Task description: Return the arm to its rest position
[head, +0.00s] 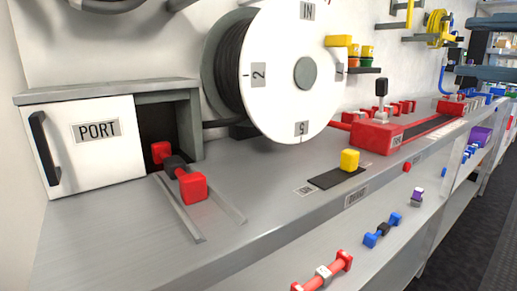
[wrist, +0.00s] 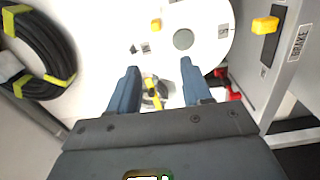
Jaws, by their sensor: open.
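My gripper (wrist: 158,68) shows in the wrist view, with its two blue fingers spread wide apart. Nothing is held between them. A small yellow and grey fitting (wrist: 152,92) shows in the gap, beyond the fingers; its distance is hard to tell. My arm and gripper do not show in the head view.
A grey bench (head: 260,207) carries the PORT box (head: 95,130), a red-ended black piece (head: 190,184) on a ramp, a white reel (head: 280,60), a yellow block (head: 349,160) and a red lever unit (head: 390,132). A black coil (wrist: 38,45) hangs left in the wrist view.

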